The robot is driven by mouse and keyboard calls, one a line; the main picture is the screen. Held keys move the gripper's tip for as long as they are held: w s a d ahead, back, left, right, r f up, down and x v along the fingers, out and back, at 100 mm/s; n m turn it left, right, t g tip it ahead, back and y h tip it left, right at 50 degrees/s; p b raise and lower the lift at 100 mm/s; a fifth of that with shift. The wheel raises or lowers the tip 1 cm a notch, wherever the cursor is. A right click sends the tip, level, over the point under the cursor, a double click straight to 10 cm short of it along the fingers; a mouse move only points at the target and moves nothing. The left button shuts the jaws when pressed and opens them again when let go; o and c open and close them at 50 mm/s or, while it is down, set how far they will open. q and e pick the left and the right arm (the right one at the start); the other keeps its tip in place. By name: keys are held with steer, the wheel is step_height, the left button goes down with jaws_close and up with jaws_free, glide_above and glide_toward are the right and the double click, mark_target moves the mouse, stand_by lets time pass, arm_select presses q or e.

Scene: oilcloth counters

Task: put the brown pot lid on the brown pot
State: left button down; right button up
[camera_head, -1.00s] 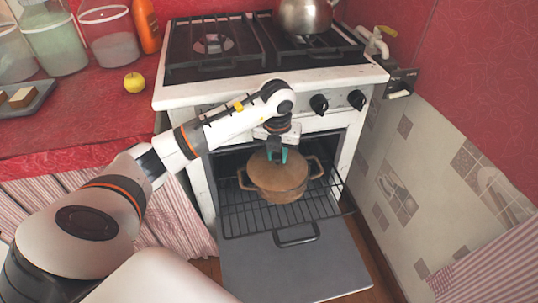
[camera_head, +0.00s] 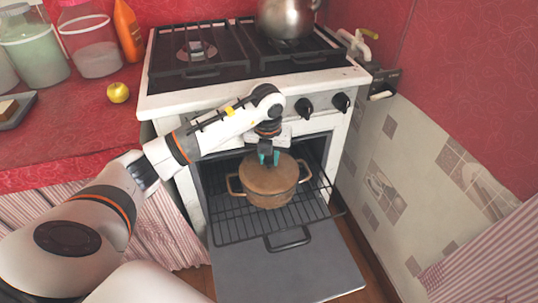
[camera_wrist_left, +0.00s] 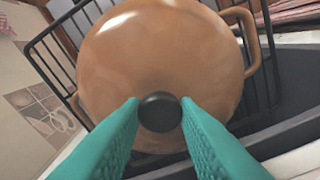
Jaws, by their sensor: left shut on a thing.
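The brown pot (camera_head: 268,198) stands on the pulled-out oven rack, with a handle on each side. The brown pot lid (camera_head: 280,178) lies over the pot's mouth and looks level; I cannot tell whether it is fully seated. In the left wrist view the lid (camera_wrist_left: 160,60) fills the middle, with its black knob (camera_wrist_left: 160,112) between the fingertips. My left gripper (camera_head: 268,158) is above the lid, its teal fingers shut on the knob. A pot handle (camera_wrist_left: 245,35) shows beside the lid in the wrist view. My right gripper is not in view.
The oven door (camera_head: 285,275) hangs open below the wire rack (camera_head: 230,222). The stove (camera_head: 240,95) has a metal kettle (camera_head: 287,15) on top. The left counter (camera_head: 70,130) holds jars, an orange bottle (camera_head: 128,30) and a yellow apple (camera_head: 118,92). A tiled wall (camera_head: 400,180) is close on the right.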

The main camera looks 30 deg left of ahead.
arm_select(q)
steer(key=shift+f, duration=0.25)
stand_by(0.3)
steer(key=c, duration=1)
jaws_free()
steer(key=shift+c, duration=0.2)
steer(key=shift+r, duration=0.1)
